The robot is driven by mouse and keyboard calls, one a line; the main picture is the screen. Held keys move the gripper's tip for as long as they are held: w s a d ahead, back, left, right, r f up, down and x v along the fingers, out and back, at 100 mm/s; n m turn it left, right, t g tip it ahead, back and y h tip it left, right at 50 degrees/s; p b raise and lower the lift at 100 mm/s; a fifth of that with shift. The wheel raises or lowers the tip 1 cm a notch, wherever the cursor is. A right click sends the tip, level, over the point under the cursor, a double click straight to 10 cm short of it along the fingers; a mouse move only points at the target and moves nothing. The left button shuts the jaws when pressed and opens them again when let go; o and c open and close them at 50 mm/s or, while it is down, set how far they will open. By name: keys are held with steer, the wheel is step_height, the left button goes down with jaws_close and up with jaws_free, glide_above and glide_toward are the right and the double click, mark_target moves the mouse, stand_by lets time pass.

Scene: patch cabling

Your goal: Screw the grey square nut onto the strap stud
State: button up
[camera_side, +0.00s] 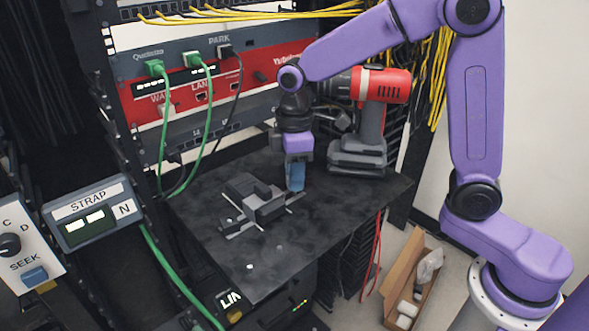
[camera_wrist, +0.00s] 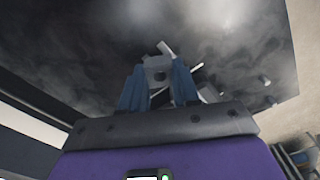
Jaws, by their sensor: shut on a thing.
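My gripper (camera_side: 295,188) hangs pointing down over the black shelf, right of a grey fixture, with its blue fingers close together. In the wrist view my gripper (camera_wrist: 158,88) is shut on the grey square nut (camera_wrist: 157,73), which shows a dark hole and sits between the two blue fingertips. In the side view the fingers hide the nut. I cannot pick out the strap stud for certain in either view.
The dark grey fixture (camera_side: 252,203) lies on the black shelf (camera_side: 215,262) with small light pieces around it. A red and grey drill (camera_side: 370,105) stands behind my gripper. Green cables (camera_side: 205,120) hang from the rack at the left. The shelf's front is mostly clear.

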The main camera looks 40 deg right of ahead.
steer(key=shift+f, duration=0.6)
steer(key=o, duration=1.1)
step_height(320, 180, up, 17)
steer(key=shift+r, duration=0.2)
steer(key=shift+n, duration=0.3)
steer(key=s+d+f, duration=0.3)
steer(key=s+f, duration=0.2)
steer(key=s, duration=0.3)
steer(key=s+d+f, duration=0.3)
steer(key=s+f, duration=0.3)
steer(key=s, duration=0.3)
steer(key=s+d+f, duration=0.3)
steer(key=s+f, duration=0.2)
steer(key=s, duration=0.3)
steer(key=shift+s+d+f, duration=0.2)
steer(key=shift+s+f, duration=0.1)
steer(key=shift+s, duration=0.05)
